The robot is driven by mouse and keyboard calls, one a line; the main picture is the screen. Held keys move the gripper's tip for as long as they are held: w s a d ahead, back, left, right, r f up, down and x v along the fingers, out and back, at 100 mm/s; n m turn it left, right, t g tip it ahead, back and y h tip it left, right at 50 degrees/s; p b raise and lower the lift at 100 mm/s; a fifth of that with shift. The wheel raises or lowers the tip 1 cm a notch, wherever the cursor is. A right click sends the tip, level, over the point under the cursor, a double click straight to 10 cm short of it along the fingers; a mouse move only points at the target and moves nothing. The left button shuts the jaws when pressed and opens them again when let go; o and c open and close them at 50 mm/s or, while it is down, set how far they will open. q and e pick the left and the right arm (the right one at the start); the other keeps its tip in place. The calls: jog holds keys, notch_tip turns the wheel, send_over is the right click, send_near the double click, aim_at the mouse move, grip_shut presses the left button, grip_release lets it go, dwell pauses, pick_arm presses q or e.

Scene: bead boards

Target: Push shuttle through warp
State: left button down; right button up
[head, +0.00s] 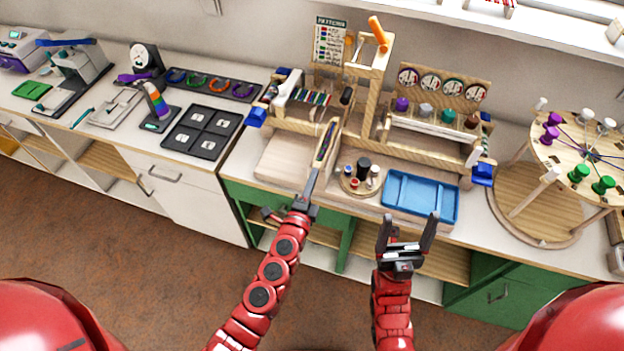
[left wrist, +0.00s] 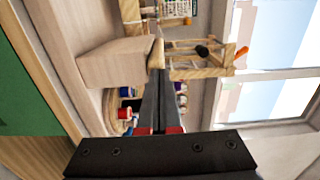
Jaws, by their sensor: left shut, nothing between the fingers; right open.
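A slim wooden shuttle (head: 326,143) with dark thread in its middle lies lengthwise at the right end of the left wooden loom (head: 291,126). Its near end points toward me. Coloured warp threads (head: 312,97) show on the loom behind. My left gripper (head: 311,178) is shut and empty, its tips at the shuttle's near end; I cannot tell whether they touch. In the left wrist view, the shut fingers (left wrist: 160,80) reach toward a pale wooden end (left wrist: 156,53), probably the shuttle. My right gripper (head: 408,222) is open and empty, in front of the counter.
A round tray of spools (head: 347,185) stands close to the right of my left gripper. A blue tray (head: 430,183) lies farther right, beside a round braiding stand (head: 532,232). A wooden block (head: 280,167) is left of the shuttle. A black tray (head: 186,147) lies left.

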aim_at(323, 151)
pick_arm(q)
jog(key=b+x, duration=0.2)
jog(key=x, duration=0.6)
jog(key=shift+w+d+f, duration=0.1)
jog(key=shift+w+d, duration=0.15)
jog(key=shift+w+d+b, duration=0.1)
jog(key=shift+w+b, duration=0.2)
jog(key=shift+w, duration=0.05)
